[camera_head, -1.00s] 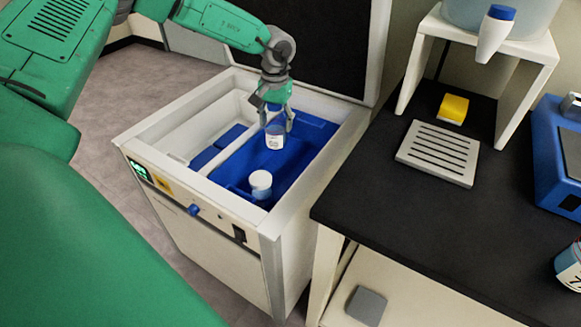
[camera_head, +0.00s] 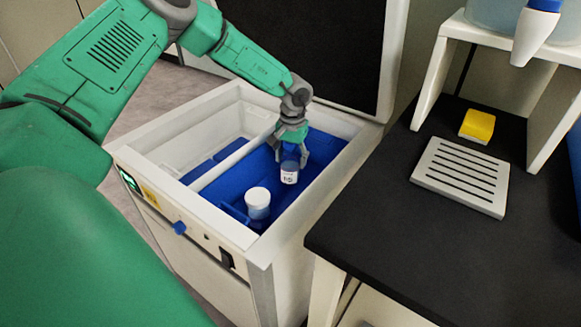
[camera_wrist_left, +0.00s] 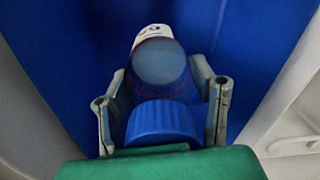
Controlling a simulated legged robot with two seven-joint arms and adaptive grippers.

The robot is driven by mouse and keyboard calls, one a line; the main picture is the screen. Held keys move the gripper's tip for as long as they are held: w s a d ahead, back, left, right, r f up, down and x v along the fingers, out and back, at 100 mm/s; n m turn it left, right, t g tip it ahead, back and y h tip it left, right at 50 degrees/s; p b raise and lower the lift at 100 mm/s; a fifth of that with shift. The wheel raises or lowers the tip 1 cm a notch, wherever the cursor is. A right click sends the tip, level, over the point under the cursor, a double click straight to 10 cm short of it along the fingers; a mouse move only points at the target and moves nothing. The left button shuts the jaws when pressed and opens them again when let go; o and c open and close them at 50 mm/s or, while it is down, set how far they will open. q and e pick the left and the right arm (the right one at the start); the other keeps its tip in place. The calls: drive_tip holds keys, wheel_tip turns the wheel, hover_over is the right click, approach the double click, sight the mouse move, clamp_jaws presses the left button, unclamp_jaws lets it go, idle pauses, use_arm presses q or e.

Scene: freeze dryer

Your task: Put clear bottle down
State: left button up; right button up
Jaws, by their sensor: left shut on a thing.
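My left gripper (camera_head: 291,155) is shut on the clear bottle (camera_head: 289,173), which has a white label. The bottle hangs upright inside the blue-lined compartment of the freeze dryer (camera_head: 250,252). In the left wrist view, the bottle's blue cap (camera_wrist_left: 160,122) and clear body (camera_wrist_left: 160,62) sit between the two fingers, with blue lining (camera_wrist_left: 70,50) around them. I cannot tell whether the bottle's base touches the compartment floor. My right gripper is not in view.
A white-capped container (camera_head: 257,203) stands in the same blue compartment, nearer the front. The raised lid (camera_head: 310,40) stands behind. To the right, a black bench (camera_head: 400,225) holds a slotted tray (camera_head: 460,178) and a yellow block (camera_head: 478,126).

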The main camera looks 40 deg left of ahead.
sight(292, 171)
use_arm(q)
drive_tip(key=f, duration=0.1)
drive_tip(key=f+b, duration=0.1)
drive_tip(key=f, duration=0.3)
drive_tip(key=shift+d+b, duration=0.25)
drive_tip(key=shift+b, duration=0.05)
drive_tip(key=shift+r, duration=0.1)
drive_tip(key=shift+a, duration=0.1)
drive_tip(key=o, duration=1.3)
drive_tip(key=r+p, duration=0.3)
drive_tip(key=r, duration=0.9)
drive_tip(key=shift+d+p, duration=0.2)
drive_tip(key=shift+p, duration=0.2)
drive_tip(key=shift+r, duration=0.1)
